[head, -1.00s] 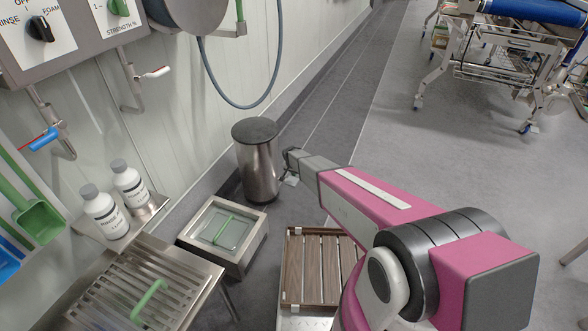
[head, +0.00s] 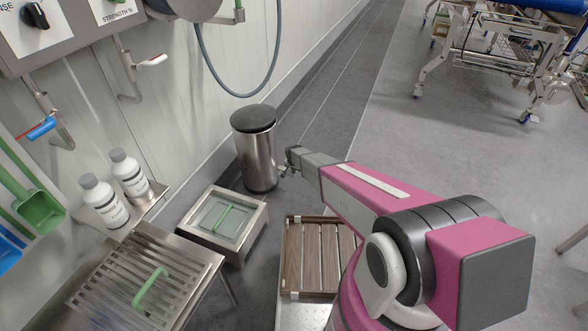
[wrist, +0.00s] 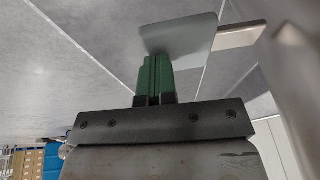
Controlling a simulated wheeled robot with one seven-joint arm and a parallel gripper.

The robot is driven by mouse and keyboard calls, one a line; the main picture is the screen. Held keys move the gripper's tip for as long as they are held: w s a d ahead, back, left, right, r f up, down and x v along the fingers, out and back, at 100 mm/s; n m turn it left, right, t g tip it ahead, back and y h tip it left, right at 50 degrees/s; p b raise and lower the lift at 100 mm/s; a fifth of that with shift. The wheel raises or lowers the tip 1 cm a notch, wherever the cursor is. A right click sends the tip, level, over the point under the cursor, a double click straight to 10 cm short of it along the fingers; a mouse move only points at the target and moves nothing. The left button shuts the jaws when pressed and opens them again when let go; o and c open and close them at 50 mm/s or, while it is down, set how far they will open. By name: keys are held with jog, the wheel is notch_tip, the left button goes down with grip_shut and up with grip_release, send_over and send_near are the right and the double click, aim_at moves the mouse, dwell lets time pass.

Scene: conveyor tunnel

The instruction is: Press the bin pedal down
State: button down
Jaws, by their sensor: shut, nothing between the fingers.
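The bin (head: 258,160) is a steel cylinder with a dark lid, standing upright on the floor by the wall; its lid looks closed. Its curved side seems to fill the right edge of the wrist view (wrist: 298,65). The pedal (wrist: 185,36) is a flat grey plate in the wrist view, with a pale bar running right from it towards the bin. My gripper (wrist: 157,68) is shut and empty, its green fingertips overlapping the plate's near edge. I cannot tell whether they touch it. In the head view my gripper (head: 284,171) is low beside the bin, and hides most of the pedal.
A steel basin (head: 222,225) and a slatted wooden mat (head: 318,262) lie in front of the bin. A grated bench (head: 145,285) and white bottles (head: 128,172) are at left. A hose (head: 205,60) hangs above. Open floor (head: 430,150) lies right, with a wheeled cart (head: 480,50) beyond.

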jog(key=f, duration=0.4)
jog(key=shift+s+d+f, duration=0.1)
jog(key=shift+d+f, duration=0.2)
jog(key=s+d+r, duration=0.2)
jog(key=r, duration=0.4)
jog(key=s+d+r, duration=0.2)
jog(key=r, duration=0.4)
jog(key=shift+s+d+r, duration=0.15)
jog(key=shift+s+r, duration=0.15)
